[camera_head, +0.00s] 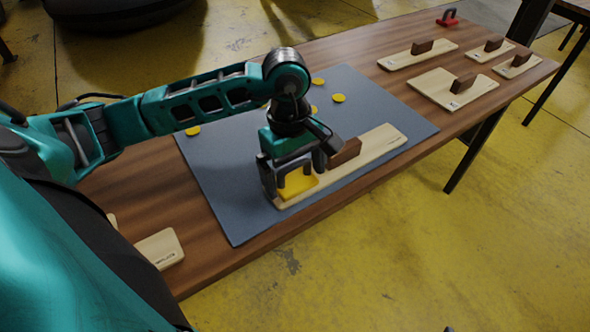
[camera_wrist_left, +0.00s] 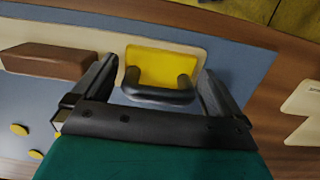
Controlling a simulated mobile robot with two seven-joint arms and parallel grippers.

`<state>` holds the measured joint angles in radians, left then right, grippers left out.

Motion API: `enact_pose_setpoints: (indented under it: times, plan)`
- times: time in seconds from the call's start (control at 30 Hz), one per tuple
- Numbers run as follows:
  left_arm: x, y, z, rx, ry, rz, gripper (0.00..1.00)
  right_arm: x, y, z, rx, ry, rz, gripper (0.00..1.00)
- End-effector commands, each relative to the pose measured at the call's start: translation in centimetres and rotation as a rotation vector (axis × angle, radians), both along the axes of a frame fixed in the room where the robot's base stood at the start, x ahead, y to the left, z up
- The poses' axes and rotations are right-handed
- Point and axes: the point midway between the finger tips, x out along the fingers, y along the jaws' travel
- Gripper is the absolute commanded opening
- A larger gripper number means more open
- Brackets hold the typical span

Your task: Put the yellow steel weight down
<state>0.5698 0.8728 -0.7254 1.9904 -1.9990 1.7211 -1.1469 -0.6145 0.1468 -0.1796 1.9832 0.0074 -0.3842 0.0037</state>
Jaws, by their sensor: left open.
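The yellow steel weight (camera_head: 297,187) has a dark handle and rests on the near-left end of a pale wooden board (camera_head: 375,151) on the blue-grey mat. My left gripper (camera_head: 292,185) is just above the weight, partly hiding it. In the left wrist view the weight (camera_wrist_left: 163,66) shows between the two spread fingers, its black handle (camera_wrist_left: 158,95) lying between them. The fingers (camera_wrist_left: 160,92) are open, one on each side, with visible gaps to the handle. My right gripper is not in view.
A brown block (camera_head: 344,152) stands on the same board beside the gripper. Several yellow discs (camera_head: 338,98) lie on the mat (camera_head: 222,190). More boards with brown blocks (camera_head: 453,88) and a red weight (camera_head: 448,17) are at the table's far end. A pale board (camera_head: 160,249) lies at the near left.

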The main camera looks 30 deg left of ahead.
Motion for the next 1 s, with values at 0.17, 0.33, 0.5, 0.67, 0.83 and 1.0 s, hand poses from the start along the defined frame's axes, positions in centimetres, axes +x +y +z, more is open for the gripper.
enact_pose_setpoints:
  times: [0.17,0.33,0.5,0.67,0.83,1.0]
  plan:
    - [0.2,0.2,2.0,0.001,-0.005,-0.001,1.00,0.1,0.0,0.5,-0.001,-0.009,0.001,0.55]
    - [0.4,0.6,5.8,0.001,-0.007,0.000,1.00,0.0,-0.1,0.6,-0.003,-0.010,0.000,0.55]
    - [0.5,1.0,9.3,0.000,-0.005,0.001,1.00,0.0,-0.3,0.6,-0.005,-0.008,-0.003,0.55]
    - [0.6,1.2,11.3,0.000,-0.002,0.000,1.00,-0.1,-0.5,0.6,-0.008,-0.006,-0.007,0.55]
    - [0.6,1.3,12.2,0.000,0.000,0.001,1.00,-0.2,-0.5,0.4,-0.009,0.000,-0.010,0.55]
    - [0.6,1.3,12.2,0.000,0.001,0.001,1.00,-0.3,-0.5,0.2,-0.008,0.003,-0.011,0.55]
